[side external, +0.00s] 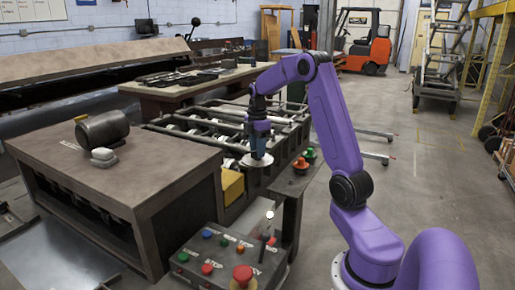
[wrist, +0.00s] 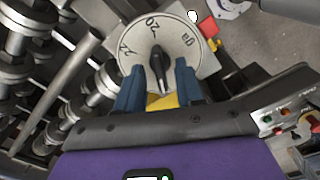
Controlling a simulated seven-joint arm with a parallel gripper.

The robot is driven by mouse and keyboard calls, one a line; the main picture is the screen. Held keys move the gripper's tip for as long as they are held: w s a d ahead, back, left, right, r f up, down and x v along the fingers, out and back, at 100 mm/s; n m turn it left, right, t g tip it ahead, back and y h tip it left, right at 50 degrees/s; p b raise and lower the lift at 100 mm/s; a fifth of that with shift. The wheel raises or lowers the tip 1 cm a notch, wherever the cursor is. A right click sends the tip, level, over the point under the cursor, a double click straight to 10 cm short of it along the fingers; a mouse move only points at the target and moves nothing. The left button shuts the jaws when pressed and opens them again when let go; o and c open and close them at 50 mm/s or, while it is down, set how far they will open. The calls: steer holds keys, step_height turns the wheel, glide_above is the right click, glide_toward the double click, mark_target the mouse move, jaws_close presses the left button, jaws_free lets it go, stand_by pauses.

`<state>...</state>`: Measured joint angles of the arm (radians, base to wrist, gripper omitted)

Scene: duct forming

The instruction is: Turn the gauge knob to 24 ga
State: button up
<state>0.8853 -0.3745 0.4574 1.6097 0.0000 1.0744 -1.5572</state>
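The gauge dial (wrist: 148,35) is a round pale disc in the wrist view, with "20" near its top and "ga" at its right. In the side view my gripper (side external: 258,143) points down just above the dial (side external: 257,160), and the knob is hidden there.
A control box (side external: 225,255) with coloured buttons stands in front. Roller shafts (side external: 215,127) lie behind the dial, and a yellow block (side external: 231,186) is below it. Red and green buttons (side external: 301,164) sit close to its right. A metal-topped bench (side external: 120,175) is at left.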

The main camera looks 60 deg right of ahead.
steer(key=shift+f, duration=0.1)
jaws_close()
steer(key=shift+m, duration=0.3)
steer(key=m, duration=1.1)
steer(key=shift+w, duration=0.1)
stand_by(0.5)
jaws_free()
